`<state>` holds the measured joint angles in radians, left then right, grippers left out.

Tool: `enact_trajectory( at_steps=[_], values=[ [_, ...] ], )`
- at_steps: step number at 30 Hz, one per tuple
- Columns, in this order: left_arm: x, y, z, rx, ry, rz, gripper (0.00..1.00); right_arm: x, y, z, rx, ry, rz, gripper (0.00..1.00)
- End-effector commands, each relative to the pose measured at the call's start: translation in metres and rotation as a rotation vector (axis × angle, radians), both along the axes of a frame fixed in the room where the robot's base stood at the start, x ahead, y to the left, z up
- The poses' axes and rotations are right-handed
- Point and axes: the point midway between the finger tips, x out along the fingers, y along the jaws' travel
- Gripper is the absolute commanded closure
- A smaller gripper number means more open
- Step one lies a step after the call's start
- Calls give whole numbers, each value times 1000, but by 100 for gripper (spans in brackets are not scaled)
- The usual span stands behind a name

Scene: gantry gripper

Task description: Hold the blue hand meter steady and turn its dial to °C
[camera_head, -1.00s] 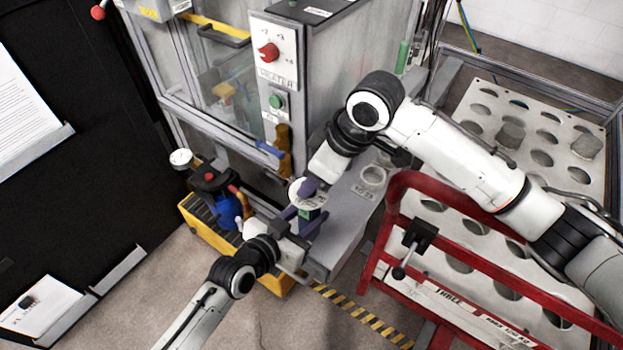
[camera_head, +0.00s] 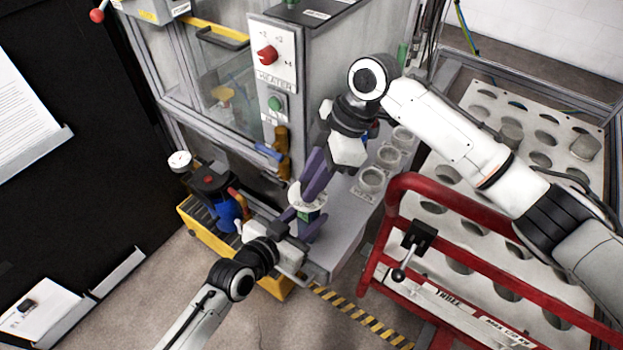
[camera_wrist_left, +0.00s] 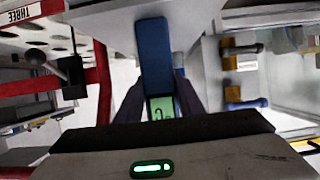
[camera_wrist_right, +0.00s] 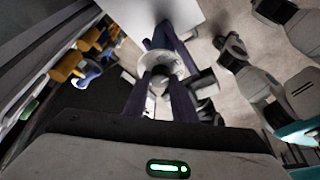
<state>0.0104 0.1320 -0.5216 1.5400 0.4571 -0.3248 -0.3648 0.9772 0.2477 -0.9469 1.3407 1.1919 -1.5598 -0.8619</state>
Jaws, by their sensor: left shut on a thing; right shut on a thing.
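The blue hand meter (camera_wrist_left: 155,58) has a lit green screen (camera_wrist_left: 162,107) and sits between my left gripper's dark fingers (camera_wrist_left: 160,95) in the left wrist view. In the head view my left gripper (camera_head: 299,222) is shut on the meter from below, and its green screen (camera_head: 306,214) peeks out. The meter's round white dial (camera_head: 309,196) faces up. My right gripper (camera_head: 306,188) comes down from the upper right, shut on the dial; its purple fingers also meet there in the right wrist view (camera_wrist_right: 161,72). The dial's markings are too small to read.
A grey ledge with round cups (camera_head: 371,180) lies right of the meter. The heater cabinet (camera_head: 273,60) stands behind it. A red rail (camera_head: 480,245) and perforated white plate (camera_head: 430,210) are at right; a yellow case (camera_head: 200,225) is at left.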

Motion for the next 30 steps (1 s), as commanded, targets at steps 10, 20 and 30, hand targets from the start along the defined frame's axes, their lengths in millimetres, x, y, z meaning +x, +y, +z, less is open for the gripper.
enact_trajectory(
  at_steps=[10,20,30],
  values=[
    [1,2,-1,2,1,3,100,1,-2,0,-4,-1,9,99],
    [0,2,-1,3,1,1,100,1,-1,0,-3,-1,9,57],
    [0,1,-1,2,1,0,100,2,-5,10,-1,-2,9,57]
  ],
)
